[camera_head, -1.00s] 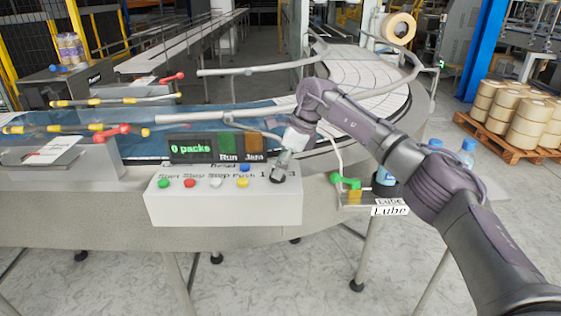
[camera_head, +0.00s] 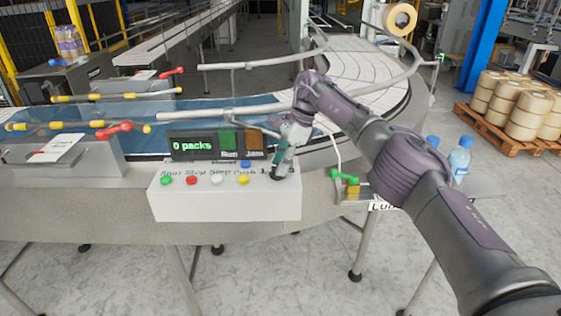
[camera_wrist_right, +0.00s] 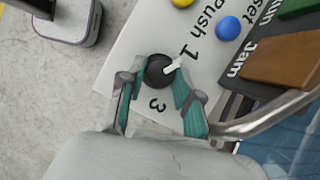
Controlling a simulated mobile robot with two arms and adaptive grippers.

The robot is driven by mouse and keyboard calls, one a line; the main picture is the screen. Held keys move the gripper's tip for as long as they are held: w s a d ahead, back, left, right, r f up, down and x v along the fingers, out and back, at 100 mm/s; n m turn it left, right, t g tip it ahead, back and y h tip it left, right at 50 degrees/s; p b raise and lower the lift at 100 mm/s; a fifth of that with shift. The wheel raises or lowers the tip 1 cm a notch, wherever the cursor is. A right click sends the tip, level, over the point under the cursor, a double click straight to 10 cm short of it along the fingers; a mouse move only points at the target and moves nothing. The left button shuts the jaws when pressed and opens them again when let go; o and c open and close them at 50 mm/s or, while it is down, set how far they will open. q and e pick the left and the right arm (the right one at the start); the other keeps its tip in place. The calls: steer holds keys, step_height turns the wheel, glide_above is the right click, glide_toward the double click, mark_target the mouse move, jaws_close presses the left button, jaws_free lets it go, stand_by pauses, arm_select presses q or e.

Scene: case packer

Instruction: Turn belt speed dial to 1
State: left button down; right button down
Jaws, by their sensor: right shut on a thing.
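The belt speed dial is a round black knob with a white pointer (camera_wrist_right: 158,71) on the white control box (camera_head: 225,205). In the right wrist view it sits between the fingers of my right gripper (camera_wrist_right: 160,85), which is shut on it. The white pointer slants toward the side of the printed 1; a printed 3 lies on the gripper's side of the knob. In the head view the right gripper (camera_head: 281,172) reaches down onto the right end of the box and hides most of the dial. My left gripper is out of view.
Green, red, white, yellow and blue buttons (camera_head: 245,164) sit on the box left of the gripper. A display (camera_head: 191,146) reading "0 packs", with Run and Jam lamps, stands behind.

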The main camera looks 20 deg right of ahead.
steer(key=c, duration=0.8)
jaws_free()
steer(key=shift+r, duration=0.15)
steer(key=shift+v, duration=3.6)
